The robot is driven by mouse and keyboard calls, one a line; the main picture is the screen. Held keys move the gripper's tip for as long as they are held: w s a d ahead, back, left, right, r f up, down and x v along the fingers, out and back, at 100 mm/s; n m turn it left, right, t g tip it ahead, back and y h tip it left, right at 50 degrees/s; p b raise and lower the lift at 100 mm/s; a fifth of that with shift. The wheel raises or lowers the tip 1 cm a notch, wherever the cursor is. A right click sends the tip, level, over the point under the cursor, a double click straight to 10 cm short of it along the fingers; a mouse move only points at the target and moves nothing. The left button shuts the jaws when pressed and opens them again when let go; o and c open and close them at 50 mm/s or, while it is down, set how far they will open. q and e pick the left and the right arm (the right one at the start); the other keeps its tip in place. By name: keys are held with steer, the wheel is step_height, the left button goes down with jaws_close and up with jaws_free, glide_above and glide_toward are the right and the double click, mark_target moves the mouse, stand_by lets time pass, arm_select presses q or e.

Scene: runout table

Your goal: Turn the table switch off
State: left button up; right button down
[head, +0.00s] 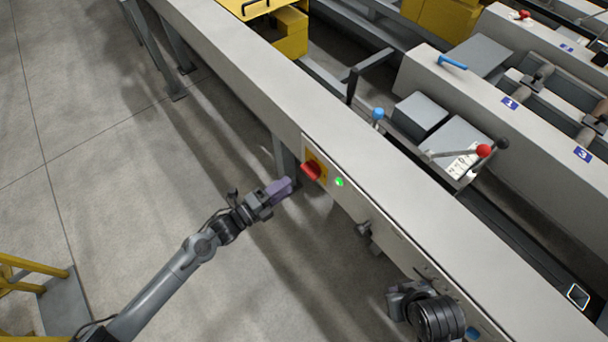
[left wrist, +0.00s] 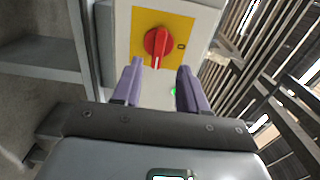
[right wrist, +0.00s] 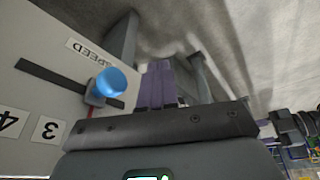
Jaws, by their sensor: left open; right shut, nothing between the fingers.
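The table switch is a red rotary knob (head: 311,170) on a yellow plate, on the side face of the long grey table. In the left wrist view the red knob (left wrist: 157,42) sits straight ahead on its yellow plate (left wrist: 184,28), its white-marked handle end pointing down the picture. A small green light (head: 339,182) glows beside it. My left gripper (head: 289,184) is just left of the knob; its purple fingers (left wrist: 154,88) are open, apart from the knob, with nothing between them. My right gripper (right wrist: 160,84) is shut and empty, beside the table's lower right part.
A blue slider knob (right wrist: 111,82) on a panel marked SPEED is left of my right gripper. A dark knob (head: 363,229) sticks out of the table side between my arms. Levers with blue (head: 377,114) and red (head: 484,151) balls stand behind.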

mark_target(306, 174)
arm_select(q)
steer(key=b+x, duration=0.2)
steer(key=x, duration=0.5)
steer(key=shift+d+f, duration=0.1)
steer(key=shift+d, duration=0.15)
steer(key=shift+w+d, duration=0.25)
steer(key=shift+d, duration=0.1)
steer(key=shift+a, duration=0.1)
jaws_close()
